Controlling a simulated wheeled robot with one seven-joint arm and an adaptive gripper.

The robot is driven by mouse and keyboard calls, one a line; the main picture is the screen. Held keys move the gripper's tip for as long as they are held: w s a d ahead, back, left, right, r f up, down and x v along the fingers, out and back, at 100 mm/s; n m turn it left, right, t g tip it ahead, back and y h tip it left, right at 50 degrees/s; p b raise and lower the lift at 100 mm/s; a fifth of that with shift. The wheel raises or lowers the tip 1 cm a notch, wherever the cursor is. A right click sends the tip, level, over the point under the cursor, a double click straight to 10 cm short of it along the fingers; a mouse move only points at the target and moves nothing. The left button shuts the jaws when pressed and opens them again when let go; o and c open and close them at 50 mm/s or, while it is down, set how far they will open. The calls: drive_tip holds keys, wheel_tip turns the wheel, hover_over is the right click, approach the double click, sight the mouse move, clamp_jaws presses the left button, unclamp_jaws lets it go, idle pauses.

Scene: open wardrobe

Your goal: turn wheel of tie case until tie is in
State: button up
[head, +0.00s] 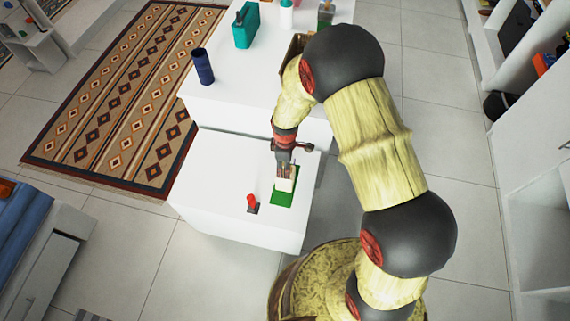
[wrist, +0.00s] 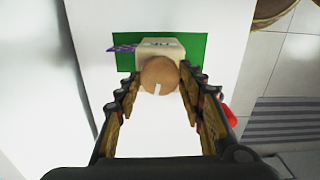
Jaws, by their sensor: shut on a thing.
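The tie case (wrist: 152,46) is a small cream box on a green mat (wrist: 190,46); it also shows small in the head view (head: 286,184) below my gripper. A round brown wheel (wrist: 160,73) faces me on its near side, with a white mark at its lower edge. A purple patterned tie (wrist: 122,49) sticks out of the case's left side in the wrist view; it cannot be made out in the head view. My gripper (wrist: 159,79) has one finger on each side of the wheel and is shut on it.
The mat lies on a low white table (head: 215,185). A red-topped object (head: 252,201) stands left of the mat in the head view. A dark blue cylinder (head: 202,66) and a teal container (head: 246,25) stand on the white surface behind. The table's left part is clear.

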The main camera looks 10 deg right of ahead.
drive_tip(key=m+p, duration=0.2)
drive_tip(key=m, duration=0.3)
drive_tip(key=shift+r+m, duration=0.1)
drive_tip(key=shift+m, duration=0.3)
drive_tip(key=m+p, duration=0.1)
drive_tip(key=m, duration=0.4)
drive_tip(key=m+p, duration=0.1)
drive_tip(key=m, duration=0.4)
drive_tip(key=shift+m, duration=0.4)
drive_tip(key=shift+d+m+p, duration=0.1)
drive_tip(key=shift+m+p, duration=0.45)
drive_tip(key=shift+m, duration=1.75)
drive_tip(key=o, duration=1.2)
